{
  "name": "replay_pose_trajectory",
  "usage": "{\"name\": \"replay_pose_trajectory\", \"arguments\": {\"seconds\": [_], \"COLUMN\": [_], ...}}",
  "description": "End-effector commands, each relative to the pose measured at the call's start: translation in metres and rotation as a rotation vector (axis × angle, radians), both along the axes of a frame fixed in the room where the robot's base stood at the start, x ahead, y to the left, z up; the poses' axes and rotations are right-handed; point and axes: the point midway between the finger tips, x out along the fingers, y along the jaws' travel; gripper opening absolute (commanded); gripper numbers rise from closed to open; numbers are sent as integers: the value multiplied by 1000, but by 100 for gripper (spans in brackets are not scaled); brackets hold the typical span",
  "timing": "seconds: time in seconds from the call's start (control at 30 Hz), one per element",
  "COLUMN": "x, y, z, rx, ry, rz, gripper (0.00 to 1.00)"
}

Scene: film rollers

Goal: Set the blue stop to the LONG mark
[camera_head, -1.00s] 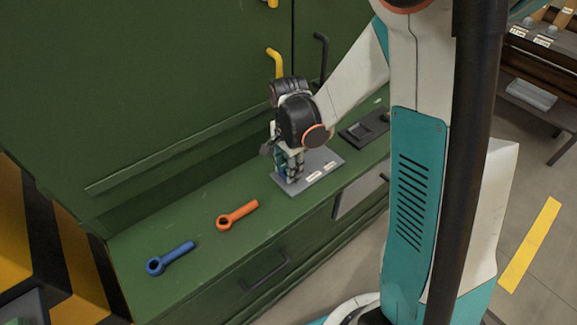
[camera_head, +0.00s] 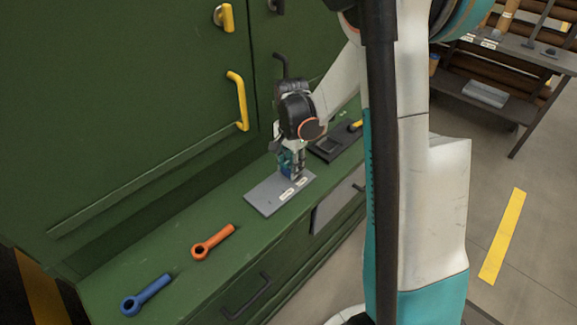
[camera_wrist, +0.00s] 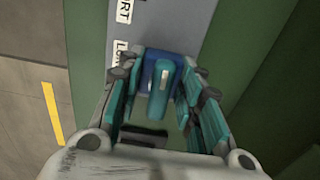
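The blue stop (camera_wrist: 160,72) sits on a grey plate (camera_head: 262,199) on the green ledge. In the wrist view it stands between my gripper's teal fingers (camera_wrist: 163,85), which appear closed against its sides. In the head view my gripper (camera_head: 291,165) points down over the right end of the plate, and only a little of the stop (camera_head: 285,160) shows. The LONG label (camera_wrist: 118,50), partly covered by my left finger, lies just left of the stop. Another label (camera_wrist: 123,10), ending in "RT", lies farther up the plate. Exact alignment with LONG cannot be told.
An orange ring-ended tool (camera_head: 212,243) and a blue one (camera_head: 146,296) lie on the ledge at left. A dark fixture (camera_head: 330,146) sits just beyond the plate. The green cabinet wall with a yellow handle (camera_head: 239,101) rises behind.

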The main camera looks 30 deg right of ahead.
Motion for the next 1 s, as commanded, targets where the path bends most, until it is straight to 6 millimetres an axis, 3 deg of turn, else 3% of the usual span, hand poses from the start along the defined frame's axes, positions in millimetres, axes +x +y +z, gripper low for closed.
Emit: {"name": "replay_pose_trajectory", "arguments": {"seconds": [0.03, 0.1, 0.53, 1.0], "x": [0, 0, 0, 0], "y": [0, 0, 0, 0], "z": [0, 0, 8, 94], "rx": [0, 0, 0, 0], "ry": [-1, -1, 0, 0], "rz": [0, 0, 0, 0], "gripper": [44, 53, 53, 53]}}
